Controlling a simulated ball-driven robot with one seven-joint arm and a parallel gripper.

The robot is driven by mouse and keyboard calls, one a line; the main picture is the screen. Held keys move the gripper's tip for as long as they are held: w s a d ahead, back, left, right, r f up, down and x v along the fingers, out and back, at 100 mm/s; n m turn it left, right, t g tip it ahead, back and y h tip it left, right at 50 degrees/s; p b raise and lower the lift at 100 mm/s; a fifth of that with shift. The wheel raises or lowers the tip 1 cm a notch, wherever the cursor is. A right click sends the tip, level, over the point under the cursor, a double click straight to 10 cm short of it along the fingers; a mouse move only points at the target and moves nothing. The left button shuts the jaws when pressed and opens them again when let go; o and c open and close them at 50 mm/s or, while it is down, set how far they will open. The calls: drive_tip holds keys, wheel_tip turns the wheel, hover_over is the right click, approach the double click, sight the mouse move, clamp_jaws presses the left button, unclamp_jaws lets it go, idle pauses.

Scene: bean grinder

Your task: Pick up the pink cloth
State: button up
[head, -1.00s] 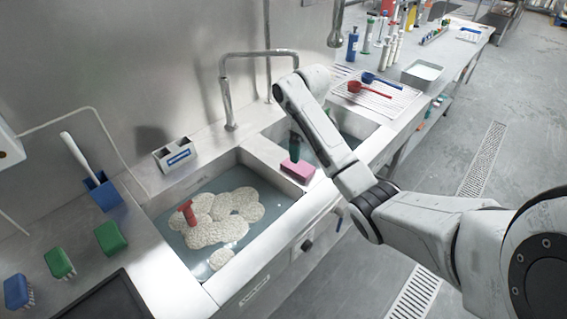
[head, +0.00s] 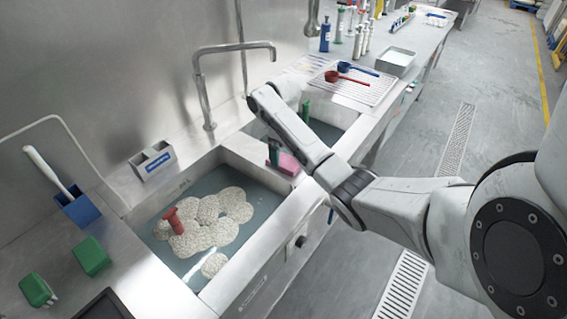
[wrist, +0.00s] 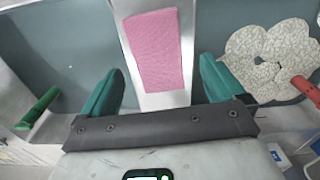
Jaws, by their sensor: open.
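The pink cloth (head: 288,164) lies as a folded block on the metal divider between the two sink basins. In the wrist view the pink cloth (wrist: 157,50) is ahead of my gripper, between the lines of its two fingers. My gripper (wrist: 158,80) is open and empty, with green fingers on either side of the divider. In the head view my gripper (head: 276,152) is partly hidden behind my arm; a green finger shows beside the cloth's left end. I cannot tell whether the fingers touch the cloth.
The left basin holds water with foam (head: 208,222) and a red object (head: 174,220) standing in it. A green object (wrist: 38,108) is in the other basin. A tall faucet (head: 200,85) rises behind. A rack (head: 355,88) with red and blue scoops is beyond.

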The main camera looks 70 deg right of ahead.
sight(284, 160)
drive_tip(key=shift+d+f, duration=0.1)
drive_tip(key=shift+f, duration=1.65)
drive_tip(key=c, duration=1.1)
drive_tip(key=shift+c, duration=0.2)
drive_tip(key=shift+r, duration=0.1)
drive_tip(key=shift+r, duration=0.4)
wheel_tip(284, 160, up, 2)
drive_tip(key=shift+r, duration=0.15)
drive_tip(key=s+a+r+p, duration=0.2)
drive_tip(key=s+r+p, duration=0.1)
drive_tip(key=s+r, duration=0.2)
drive_tip(key=s+a+r+p, duration=0.3)
drive_tip(key=s+r, duration=0.1)
drive_tip(key=s, duration=0.4)
drive_tip(key=shift+a+r, duration=0.35)
drive_tip(key=shift+r, duration=0.05)
